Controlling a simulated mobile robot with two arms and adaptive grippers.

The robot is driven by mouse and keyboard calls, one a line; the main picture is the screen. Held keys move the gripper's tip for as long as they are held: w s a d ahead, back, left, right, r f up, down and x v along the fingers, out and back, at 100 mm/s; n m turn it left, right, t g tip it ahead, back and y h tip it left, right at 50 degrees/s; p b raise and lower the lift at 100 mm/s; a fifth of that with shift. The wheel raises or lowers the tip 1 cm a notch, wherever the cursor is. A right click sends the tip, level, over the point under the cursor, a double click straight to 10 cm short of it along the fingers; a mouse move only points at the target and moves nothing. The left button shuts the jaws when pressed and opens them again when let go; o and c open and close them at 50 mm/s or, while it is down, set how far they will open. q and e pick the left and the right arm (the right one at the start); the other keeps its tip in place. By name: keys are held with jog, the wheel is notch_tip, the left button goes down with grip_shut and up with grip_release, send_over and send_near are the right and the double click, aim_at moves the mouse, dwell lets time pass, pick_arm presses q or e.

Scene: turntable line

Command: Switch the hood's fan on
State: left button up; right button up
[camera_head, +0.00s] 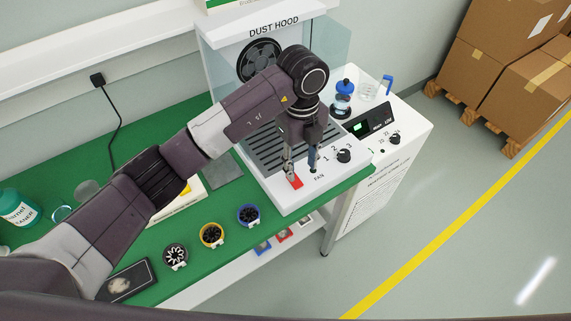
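The dust hood (273,28) stands on the green bench, with a dark round fan (260,60) behind its clear side panels. On its white front base are a red switch (296,183), a "FAN" label and a black knob (344,156) with numbers around it. My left gripper (301,170) points down over this front panel. Its two fingers are apart with nothing between them. One fingertip is right at the red switch and partly covers it; I cannot tell whether it touches. The switch's position is unclear. My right gripper is not in view.
Several small round fan-like parts (211,235) stand along the bench's front edge. A black tray (127,282) lies at the lower left. Right of the hood is a white machine (410,130) with a display, a blue-topped bottle (343,97) and a jug. Boxes (505,70) stand at the far right.

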aim_at(298, 185)
pick_arm(q)
jog(key=shift+w+a+r, duration=0.25)
jog(key=shift+a, duration=0.15)
jog(key=shift+s+f, duration=0.1)
jog(key=shift+f, duration=0.2)
notch_tip(298, 185, down, 6)
jog(key=shift+s+d+p, duration=0.1)
jog(key=shift+d+p, duration=0.05)
jog(key=shift+p, duration=1.1)
jog(key=shift+f, duration=0.45)
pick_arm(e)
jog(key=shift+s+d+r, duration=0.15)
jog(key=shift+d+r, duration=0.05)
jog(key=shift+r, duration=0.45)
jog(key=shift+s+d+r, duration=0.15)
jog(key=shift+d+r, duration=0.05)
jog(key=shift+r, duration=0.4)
